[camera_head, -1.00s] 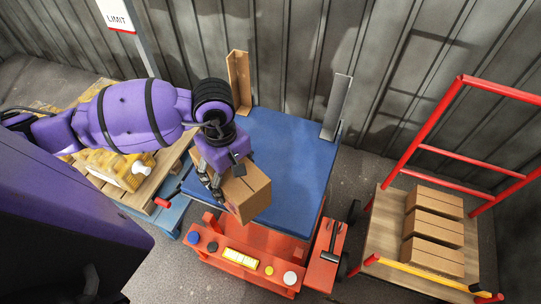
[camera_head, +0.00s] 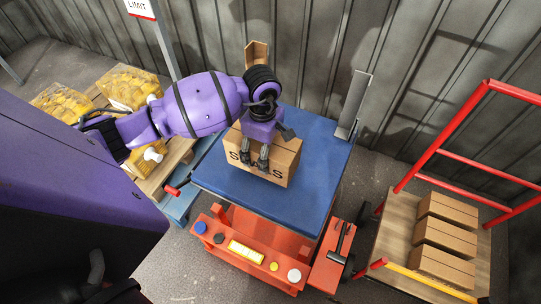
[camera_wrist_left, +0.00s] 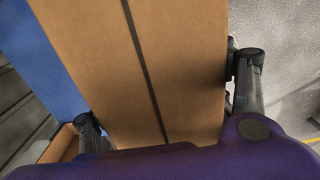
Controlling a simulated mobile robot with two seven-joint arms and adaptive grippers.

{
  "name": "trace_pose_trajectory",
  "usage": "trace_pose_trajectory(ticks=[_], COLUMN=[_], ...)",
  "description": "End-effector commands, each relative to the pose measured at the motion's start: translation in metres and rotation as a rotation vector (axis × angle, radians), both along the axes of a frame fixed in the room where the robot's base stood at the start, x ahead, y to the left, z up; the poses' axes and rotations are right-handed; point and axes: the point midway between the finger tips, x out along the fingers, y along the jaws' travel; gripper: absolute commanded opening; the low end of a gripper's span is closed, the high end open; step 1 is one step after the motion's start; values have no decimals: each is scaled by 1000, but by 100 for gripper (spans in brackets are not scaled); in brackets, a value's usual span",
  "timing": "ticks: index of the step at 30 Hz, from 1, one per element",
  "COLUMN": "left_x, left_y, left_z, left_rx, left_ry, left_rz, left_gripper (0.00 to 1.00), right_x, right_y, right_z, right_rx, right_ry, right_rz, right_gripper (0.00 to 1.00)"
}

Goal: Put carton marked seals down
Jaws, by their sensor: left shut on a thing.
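The carton marked seals (camera_head: 283,158) is a brown box with dark letters on its front face, partly hidden by my gripper. It is over the blue top of the red lift table (camera_head: 240,188), near the middle; I cannot tell for sure whether it touches the top. My left gripper (camera_head: 256,160) is shut on it from above. In the left wrist view the carton (camera_wrist_left: 185,70) fills the middle, with a dark seam line, and my left gripper's fingers (camera_wrist_left: 165,95) lie on either side. My right gripper is not in view.
A red-railed cart (camera_head: 392,240) with several brown cartons (camera_head: 445,238) stands at the right. A pallet (camera_head: 165,172) with yellow-filled jerry can packs (camera_head: 128,85) is at the left. The blue top's right part is clear.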

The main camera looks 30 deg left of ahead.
Motion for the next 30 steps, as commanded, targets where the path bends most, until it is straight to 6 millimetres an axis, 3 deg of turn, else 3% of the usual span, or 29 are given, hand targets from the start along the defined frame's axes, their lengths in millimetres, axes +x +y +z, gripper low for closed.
trace_pose_trajectory(ticks=[6,12,19,30], left_x=[21,28,28,28], left_y=[-5,-7,-7,-6], left_z=[-21,-30,-59,-64], left_rx=[-2,-2,-2,0], left_ry=[-5,-7,-5,-6], left_rz=[0,-1,0,-1], left_gripper=[16,16,16,16], right_x=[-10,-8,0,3], right_y=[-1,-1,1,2], right_z=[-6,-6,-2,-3], right_rx=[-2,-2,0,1], right_ry=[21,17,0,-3], right_rz=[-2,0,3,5], right_gripper=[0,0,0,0])
